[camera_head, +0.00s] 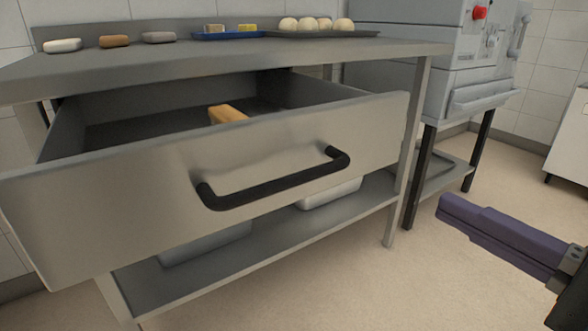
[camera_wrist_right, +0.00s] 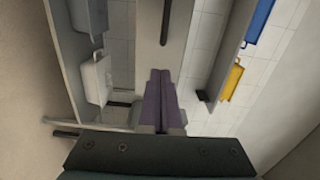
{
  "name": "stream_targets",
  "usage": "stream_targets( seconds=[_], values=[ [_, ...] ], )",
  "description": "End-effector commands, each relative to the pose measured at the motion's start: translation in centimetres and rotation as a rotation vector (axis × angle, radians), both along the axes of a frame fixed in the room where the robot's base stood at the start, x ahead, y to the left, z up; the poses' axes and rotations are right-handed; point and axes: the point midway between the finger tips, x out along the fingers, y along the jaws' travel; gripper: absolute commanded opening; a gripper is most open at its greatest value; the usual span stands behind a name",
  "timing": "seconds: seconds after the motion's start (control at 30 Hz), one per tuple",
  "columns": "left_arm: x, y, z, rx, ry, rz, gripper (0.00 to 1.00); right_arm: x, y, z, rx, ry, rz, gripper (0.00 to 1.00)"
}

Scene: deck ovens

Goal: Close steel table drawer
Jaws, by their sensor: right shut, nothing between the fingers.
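The steel table (camera_head: 160,68) stands at the left in the head view, and its drawer (camera_head: 110,222) is pulled far out. A black bar handle (camera_head: 275,188) crosses the drawer front. A tan, loaf-like item (camera_head: 227,114) lies inside the drawer. My right gripper (camera_head: 448,210), with purple fingers, is shut and empty, right of the drawer and apart from it. In the right wrist view, the shut fingers (camera_wrist_right: 159,80) point toward the drawer front (camera_wrist_right: 150,40), with the dark handle (camera_wrist_right: 166,22) beyond the tips. My left gripper is not in view.
On the tabletop are several bread pieces (camera_head: 115,41), a blue tray (camera_head: 228,35) and a dark tray (camera_head: 325,33) with pale dough balls. The lower shelf (camera_head: 262,240) holds metal pans. An oven (camera_head: 440,75) on a stand is at the right. The floor (camera_head: 360,285) before the table is clear.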

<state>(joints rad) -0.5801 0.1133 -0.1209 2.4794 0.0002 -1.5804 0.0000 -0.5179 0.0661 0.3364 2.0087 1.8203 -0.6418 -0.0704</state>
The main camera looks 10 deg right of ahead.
Motion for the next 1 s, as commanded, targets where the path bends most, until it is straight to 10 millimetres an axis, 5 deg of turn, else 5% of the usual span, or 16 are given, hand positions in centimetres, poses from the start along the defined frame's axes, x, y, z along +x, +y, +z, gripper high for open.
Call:
stream_targets(
  seconds=[0.23, 0.7, 1.0],
  values=[
    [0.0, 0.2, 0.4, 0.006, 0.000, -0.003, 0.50, 2.2, 0.2, 0.3, 0.030, -0.006, -0.022, 0.00],
    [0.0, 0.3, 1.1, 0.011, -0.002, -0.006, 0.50, 11.1, 3.5, 0.2, 0.027, -0.005, -0.020, 0.00],
    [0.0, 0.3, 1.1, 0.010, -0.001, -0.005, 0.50, 13.2, 4.3, 0.1, 0.027, -0.004, -0.020, 0.00]
  ],
)
